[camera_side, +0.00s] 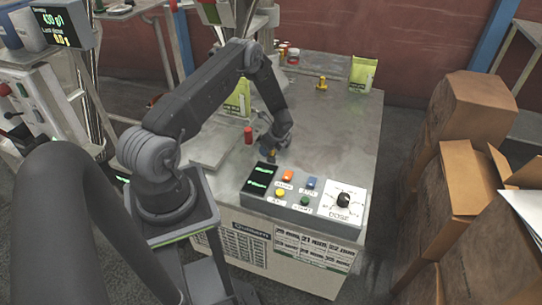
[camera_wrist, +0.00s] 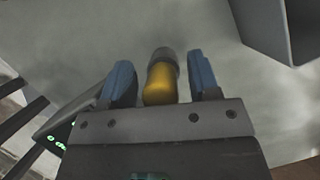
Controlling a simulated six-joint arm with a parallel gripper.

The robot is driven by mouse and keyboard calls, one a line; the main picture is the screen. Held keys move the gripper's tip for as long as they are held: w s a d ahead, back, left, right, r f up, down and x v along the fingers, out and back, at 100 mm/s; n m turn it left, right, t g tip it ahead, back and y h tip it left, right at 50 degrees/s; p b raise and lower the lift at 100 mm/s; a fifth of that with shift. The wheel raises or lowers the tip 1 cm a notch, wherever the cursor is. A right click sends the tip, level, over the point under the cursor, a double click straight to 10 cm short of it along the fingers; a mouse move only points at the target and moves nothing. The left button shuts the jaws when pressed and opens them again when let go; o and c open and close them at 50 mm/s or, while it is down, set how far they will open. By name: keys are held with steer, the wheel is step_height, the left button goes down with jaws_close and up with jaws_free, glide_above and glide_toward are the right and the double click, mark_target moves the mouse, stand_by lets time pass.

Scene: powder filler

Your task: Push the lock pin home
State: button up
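A pin-like part with a yellow body and grey end (camera_wrist: 161,82), which looks like the lock pin, shows between my fingers in the wrist view. My gripper (camera_wrist: 162,85) has two blue fingers, one on each side of it, with narrow gaps visible, so it looks open around the part. In the side view my gripper (camera_side: 270,150) points down low over the grey tabletop, just behind the control panel. A small yellow spot shows by the fingertips there. The seat of the pin is hidden.
The control panel (camera_side: 337,211) with buttons and a dial stands just in front of my gripper. A red cylinder (camera_side: 248,136) stands close on the left. A yellow knob-like part (camera_side: 321,83) and a green-white pouch (camera_side: 362,74) are farther back. The tabletop on the right is clear.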

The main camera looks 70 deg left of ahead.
steer(key=c, duration=0.9)
steer(key=shift+r, duration=0.45)
step_height(320, 180, up, 4)
steer(key=shift+s+a+f, duration=0.1)
steer(key=shift+f, duration=0.1)
steer(key=s+a+r, duration=0.4)
steer(key=s+r, duration=0.7)
steer(key=r, duration=0.1)
steer(key=w+a+m+t, duration=0.3)
steer(key=w+a+m, duration=0.6)
steer(key=w+a, duration=0.3)
step_height(320, 180, down, 8)
steer(key=shift+d+r, duration=0.15)
steer(key=shift+r, duration=0.1)
